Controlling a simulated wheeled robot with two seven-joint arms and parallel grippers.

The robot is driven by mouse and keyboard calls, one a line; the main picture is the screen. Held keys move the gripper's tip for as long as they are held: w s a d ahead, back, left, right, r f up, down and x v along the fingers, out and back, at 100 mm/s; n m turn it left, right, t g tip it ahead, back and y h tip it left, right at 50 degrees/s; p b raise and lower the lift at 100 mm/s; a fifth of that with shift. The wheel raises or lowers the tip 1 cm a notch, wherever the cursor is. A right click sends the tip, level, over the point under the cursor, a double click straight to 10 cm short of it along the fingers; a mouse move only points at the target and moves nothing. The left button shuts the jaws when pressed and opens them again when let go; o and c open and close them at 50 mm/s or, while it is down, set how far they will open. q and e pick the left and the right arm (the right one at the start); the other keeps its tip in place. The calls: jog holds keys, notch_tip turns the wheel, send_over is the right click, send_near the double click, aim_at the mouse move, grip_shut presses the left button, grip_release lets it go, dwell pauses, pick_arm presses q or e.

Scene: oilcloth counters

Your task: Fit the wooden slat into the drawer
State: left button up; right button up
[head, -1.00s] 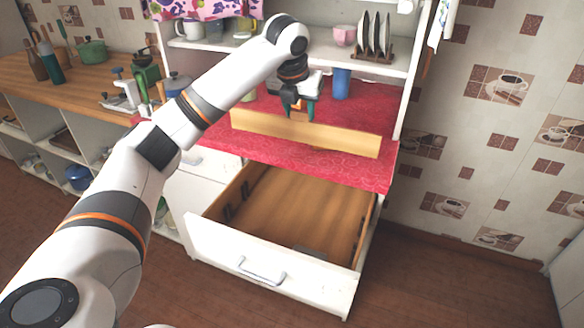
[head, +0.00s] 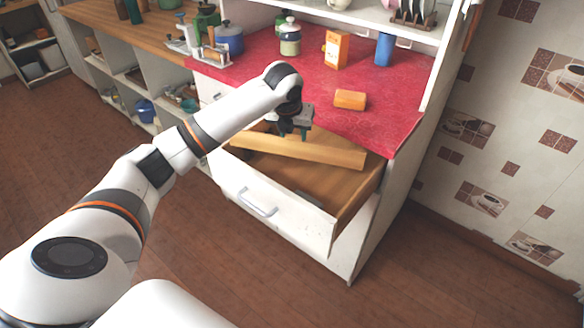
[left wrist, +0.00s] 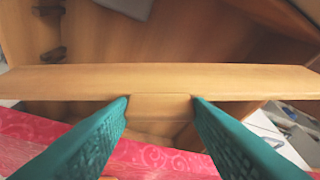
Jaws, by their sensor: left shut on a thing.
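The wooden slat (head: 300,149) is a long, light plank, held level across the open drawer (head: 262,198), above it or at its top edge; I cannot tell how far down it is. My left gripper (head: 292,130) is shut on the middle of the slat. In the left wrist view, the green fingertips (left wrist: 160,102) stand either side of a raised tab on the slat (left wrist: 230,78). Dark brackets (left wrist: 52,53) sit on the drawer's inner wall. The slat hides part of the drawer's inside. My right gripper is out of view.
Open floor (head: 440,270) lies to the right of the cabinet.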

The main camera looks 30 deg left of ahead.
aim_at(294, 155)
pick_arm(q)
jog(key=f, duration=0.5)
jog(key=shift+d+f, duration=0.2)
jog(key=shift+f, duration=1.15)
notch_tip(294, 155, down, 4)
jog(key=shift+r, duration=0.15)
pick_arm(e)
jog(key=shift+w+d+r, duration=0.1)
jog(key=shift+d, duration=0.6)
pick_arm(q)
jog(key=o, duration=1.3)
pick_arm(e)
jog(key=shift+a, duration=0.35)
